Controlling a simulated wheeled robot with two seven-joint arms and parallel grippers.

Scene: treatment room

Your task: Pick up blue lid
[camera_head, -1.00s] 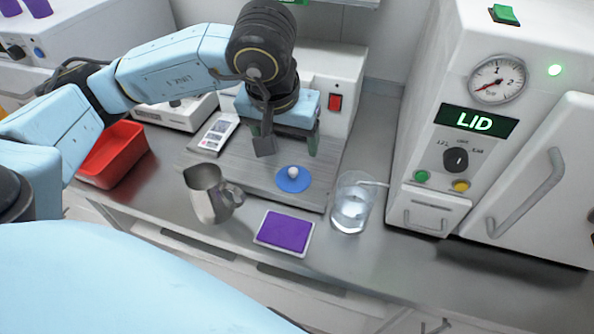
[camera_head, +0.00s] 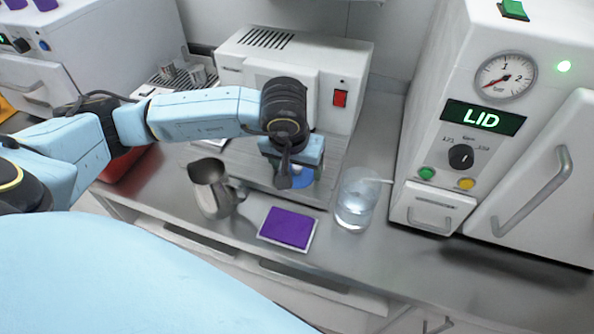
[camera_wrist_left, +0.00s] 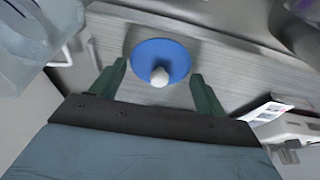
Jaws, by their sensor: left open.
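The blue lid (camera_head: 302,182) is a round disc with a white knob, lying flat on the slatted grey platform (camera_head: 255,178). In the head view my left gripper covers most of it. In the left wrist view the lid (camera_wrist_left: 146,52) shows whole, with its knob towards the gripper. My left gripper (camera_head: 297,176) points down over the lid and is open and empty. Its two green fingers (camera_wrist_left: 158,76) stand on either side of the knob in that picture. I cannot tell the exact height left between fingertips and lid. My right gripper is out of view.
A metal jug (camera_head: 211,192) stands left of the platform's front. A purple pad (camera_head: 287,228) lies in front, and a glass beaker of clear liquid (camera_head: 356,200) stands right. A white cabinet (camera_head: 440,165) showing "LID" is farther right. A red tray (camera_head: 122,166) is partly behind my arm.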

